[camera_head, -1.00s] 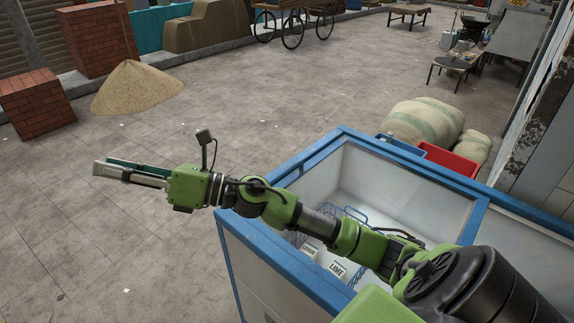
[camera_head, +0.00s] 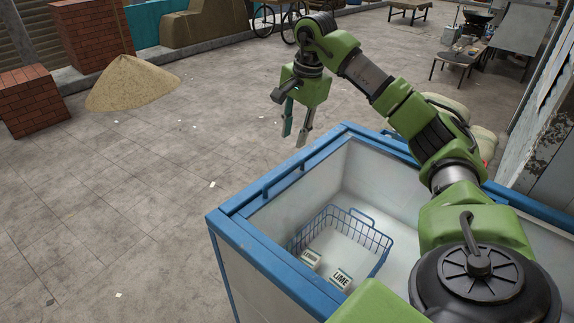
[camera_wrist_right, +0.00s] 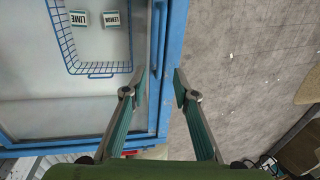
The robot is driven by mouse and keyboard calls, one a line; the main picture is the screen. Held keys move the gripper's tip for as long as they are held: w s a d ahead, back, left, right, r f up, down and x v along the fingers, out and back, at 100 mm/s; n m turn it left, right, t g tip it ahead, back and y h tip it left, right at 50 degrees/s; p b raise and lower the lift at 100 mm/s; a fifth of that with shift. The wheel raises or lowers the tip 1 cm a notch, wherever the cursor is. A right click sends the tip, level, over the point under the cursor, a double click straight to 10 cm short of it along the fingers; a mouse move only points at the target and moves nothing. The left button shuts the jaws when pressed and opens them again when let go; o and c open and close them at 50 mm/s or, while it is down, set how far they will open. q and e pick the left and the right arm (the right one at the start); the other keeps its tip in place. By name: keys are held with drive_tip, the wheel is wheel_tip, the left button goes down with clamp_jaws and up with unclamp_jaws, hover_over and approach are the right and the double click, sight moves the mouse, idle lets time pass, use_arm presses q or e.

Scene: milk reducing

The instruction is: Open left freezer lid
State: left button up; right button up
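The freezer (camera_head: 228,262) is a white chest with a blue frame. Its left lid (camera_head: 243,238) is a blue-edged panel whose basket and cartons show through it; I cannot tell how clear the pane is. A raised blue handle bar (camera_head: 285,176) lies along its far left edge. My right gripper (camera_head: 295,138) hangs pointing down near the far corner, above that edge and apart from it. In the right wrist view the right gripper (camera_wrist_right: 158,83) is open and empty, with its fingers on either side of the blue edge (camera_wrist_right: 172,45). My left gripper is not in view.
A blue wire basket (camera_head: 375,240) inside holds cartons marked LIME (camera_head: 341,278) and LEMON (camera_head: 310,260). Sacks (camera_head: 450,105) stand behind the freezer. A sand pile (camera_head: 130,83) and bricks (camera_head: 30,100) are far left.

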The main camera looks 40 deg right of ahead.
sight(286, 170)
drive_tip(key=f, duration=0.4)
drive_tip(key=w+f+p, duration=0.1)
drive_tip(key=f, duration=0.3)
drive_tip(key=w+f, duration=0.1)
drive_tip(key=f, duration=0.3)
drive_tip(key=shift+w+a+p, duration=0.15)
drive_tip(key=shift+w+p, duration=0.1)
drive_tip(key=shift+p, duration=0.05)
clamp_jaws()
